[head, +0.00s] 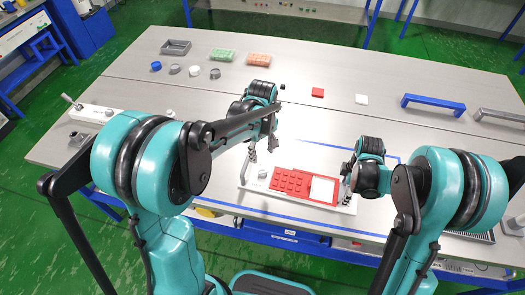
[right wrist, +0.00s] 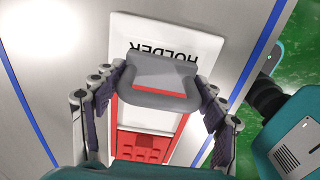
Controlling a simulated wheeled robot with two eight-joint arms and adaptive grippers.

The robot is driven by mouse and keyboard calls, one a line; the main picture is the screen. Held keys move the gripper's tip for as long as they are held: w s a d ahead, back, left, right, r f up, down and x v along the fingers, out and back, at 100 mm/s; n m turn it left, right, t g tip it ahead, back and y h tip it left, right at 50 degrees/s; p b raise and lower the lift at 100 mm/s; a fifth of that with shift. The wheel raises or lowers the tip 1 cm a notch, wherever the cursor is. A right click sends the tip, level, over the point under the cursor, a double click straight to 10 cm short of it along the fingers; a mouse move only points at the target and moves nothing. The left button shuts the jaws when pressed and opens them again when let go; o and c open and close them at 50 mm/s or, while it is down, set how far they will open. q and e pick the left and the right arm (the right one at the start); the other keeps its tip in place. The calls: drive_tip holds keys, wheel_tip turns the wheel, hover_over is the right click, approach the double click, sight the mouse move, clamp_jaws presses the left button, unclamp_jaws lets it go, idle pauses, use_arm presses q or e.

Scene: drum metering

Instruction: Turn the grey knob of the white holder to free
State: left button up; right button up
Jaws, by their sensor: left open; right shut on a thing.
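The white holder (head: 252,184) lies at the table's front edge in the head view, with a red dimpled insert (head: 291,181) and a white square patch (head: 322,188). In the right wrist view the holder (right wrist: 145,28) bears the word HOLDER, upside down. The grey knob (right wrist: 160,97) is a broad piece across the holder there; its setting cannot be read. My right gripper (right wrist: 160,88) is shut on the knob, one finger at each side. In the head view the right gripper (head: 347,182) covers the holder's right end. My left gripper (head: 262,152) is open and empty above the holder's left part.
A small pale piece (head: 262,174) is at the holder's left end. A red square (head: 317,92), a white square (head: 361,99), a blue handle (head: 433,104) and a grey handle (head: 500,115) lie farther back. Green and orange trays stand at the back left.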

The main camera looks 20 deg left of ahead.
sight(263, 173)
use_arm(q)
drive_tip(key=shift+m, duration=0.7)
wheel_tip(263, 173, down, 12)
drive_tip(key=n, duration=0.5)
drive_tip(key=shift+d+n, duration=0.1)
drive_tip(key=shift+n, duration=0.3)
clamp_jaws()
